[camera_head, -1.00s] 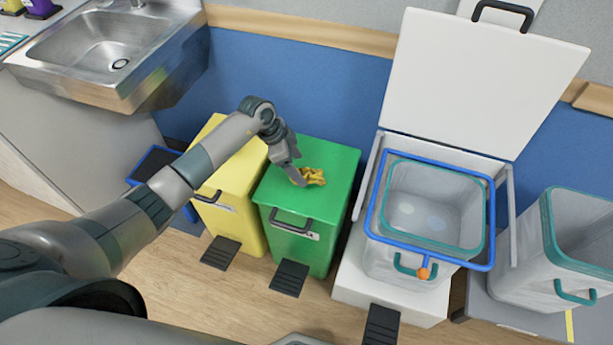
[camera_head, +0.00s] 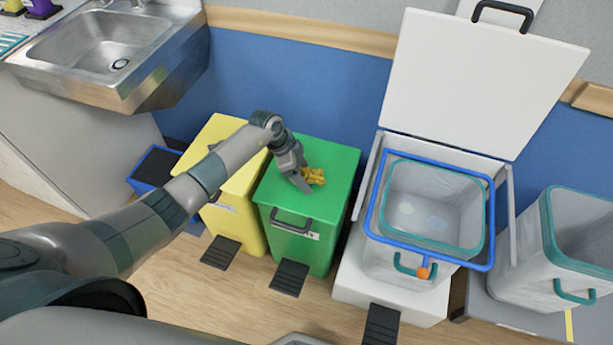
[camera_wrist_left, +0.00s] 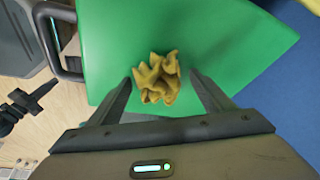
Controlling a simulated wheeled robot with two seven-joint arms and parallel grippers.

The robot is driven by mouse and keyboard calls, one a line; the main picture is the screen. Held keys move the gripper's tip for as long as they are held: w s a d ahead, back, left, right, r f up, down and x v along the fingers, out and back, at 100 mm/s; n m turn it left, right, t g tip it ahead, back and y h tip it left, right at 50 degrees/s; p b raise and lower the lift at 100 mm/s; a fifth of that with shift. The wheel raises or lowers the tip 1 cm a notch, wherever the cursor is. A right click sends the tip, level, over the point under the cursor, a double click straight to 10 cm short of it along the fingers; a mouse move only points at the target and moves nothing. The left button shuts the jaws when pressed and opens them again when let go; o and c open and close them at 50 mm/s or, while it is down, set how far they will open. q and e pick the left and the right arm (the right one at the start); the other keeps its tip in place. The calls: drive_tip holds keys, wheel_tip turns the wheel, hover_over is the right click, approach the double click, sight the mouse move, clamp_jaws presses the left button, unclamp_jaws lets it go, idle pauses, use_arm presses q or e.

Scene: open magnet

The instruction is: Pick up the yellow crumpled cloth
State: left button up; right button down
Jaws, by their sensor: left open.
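The yellow crumpled cloth (camera_head: 315,176) lies on the lid of the green bin (camera_head: 337,160). My left gripper (camera_head: 306,184) is at the lid, close against the left side of the cloth in the head view, and hides part of it. In the left wrist view the cloth (camera_wrist_left: 157,78) sits ahead of and between the two spread fingers (camera_wrist_left: 160,92) of the open gripper, with green lid showing around it. I cannot tell whether a finger touches it. My right gripper is not in view.
A yellow bin (camera_head: 222,187) stands left of the green bin. To the right is a white bin (camera_head: 350,275) with its lid (camera_head: 480,80) raised and a blue frame (camera_head: 368,215) around its bucket. A metal sink (camera_head: 110,50) is at upper left.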

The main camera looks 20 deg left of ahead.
sight(303, 172)
use_arm(q)
drive_tip(key=shift+c, duration=0.3)
drive_tip(key=c, duration=1.1)
drive_tip(key=shift+r, duration=5)
